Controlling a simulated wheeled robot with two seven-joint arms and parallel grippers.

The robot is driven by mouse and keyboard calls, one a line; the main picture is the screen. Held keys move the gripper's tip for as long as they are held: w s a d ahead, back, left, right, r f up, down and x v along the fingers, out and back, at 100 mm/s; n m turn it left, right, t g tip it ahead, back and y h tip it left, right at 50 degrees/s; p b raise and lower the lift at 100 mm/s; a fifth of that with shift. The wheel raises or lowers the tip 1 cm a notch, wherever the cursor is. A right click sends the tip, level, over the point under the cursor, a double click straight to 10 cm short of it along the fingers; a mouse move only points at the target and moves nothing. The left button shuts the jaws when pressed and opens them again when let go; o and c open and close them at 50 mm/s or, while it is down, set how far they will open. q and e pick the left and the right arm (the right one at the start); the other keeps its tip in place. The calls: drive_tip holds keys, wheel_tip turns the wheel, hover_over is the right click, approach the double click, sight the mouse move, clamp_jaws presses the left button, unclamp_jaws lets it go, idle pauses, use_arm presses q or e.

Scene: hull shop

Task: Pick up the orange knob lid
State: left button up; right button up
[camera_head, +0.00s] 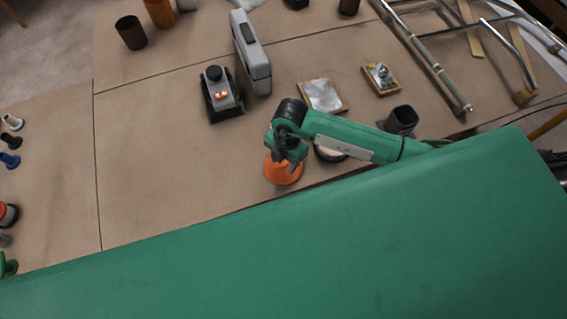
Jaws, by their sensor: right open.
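The orange knob lid (284,173) lies on the brown worktop near its front edge, in the middle of the view. My right gripper (287,156) is directly over it, with my green arm coming in from the right. The gripper is open and hides the lid's top and knob. I cannot tell whether its fingers touch the lid. My left gripper is not in view.
Behind my right forearm is a round pale-topped, dark-rimmed thing (329,154), partly hidden. A dark cup (401,120), two small framed plates, a grey case (251,55) and a black-and-grey device (219,92) stand beyond. The worktop left of the lid is clear.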

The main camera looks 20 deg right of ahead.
clamp_jaws()
idle(0.4)
